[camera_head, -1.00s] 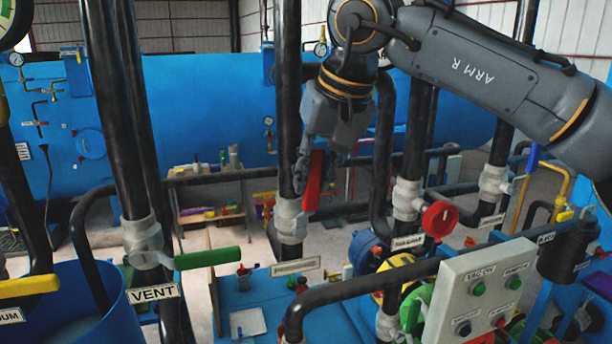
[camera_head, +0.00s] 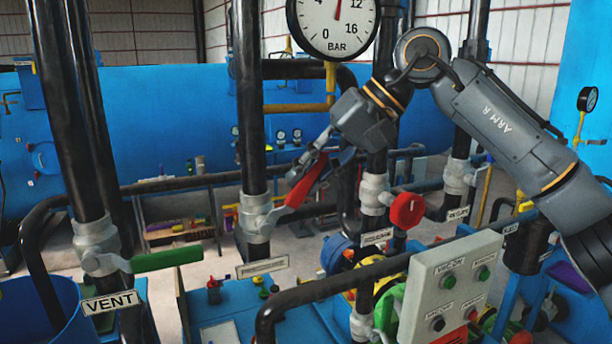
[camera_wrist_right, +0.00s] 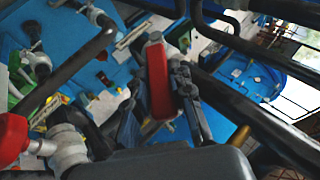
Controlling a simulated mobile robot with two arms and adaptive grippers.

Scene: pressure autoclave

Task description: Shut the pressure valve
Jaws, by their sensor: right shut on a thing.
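The pressure valve (camera_head: 257,222) is a grey body on the central black pipe, above a white label that is too small to read for certain. Its red lever handle (camera_head: 297,190) slants up and to the right from the valve, away from the pipe. My right gripper (camera_head: 312,166) is shut on the outer part of this handle. In the right wrist view the red handle (camera_wrist_right: 157,72) lies between the fingers of the gripper (camera_wrist_right: 160,108). My left gripper is not in view.
A BAR gauge (camera_head: 333,22) hangs above. The green VENT handle (camera_head: 166,260) points right on the left pipe. A round red knob (camera_head: 407,210) sits on the pipe to the right. A button panel (camera_head: 450,290) and bent black pipes stand in front.

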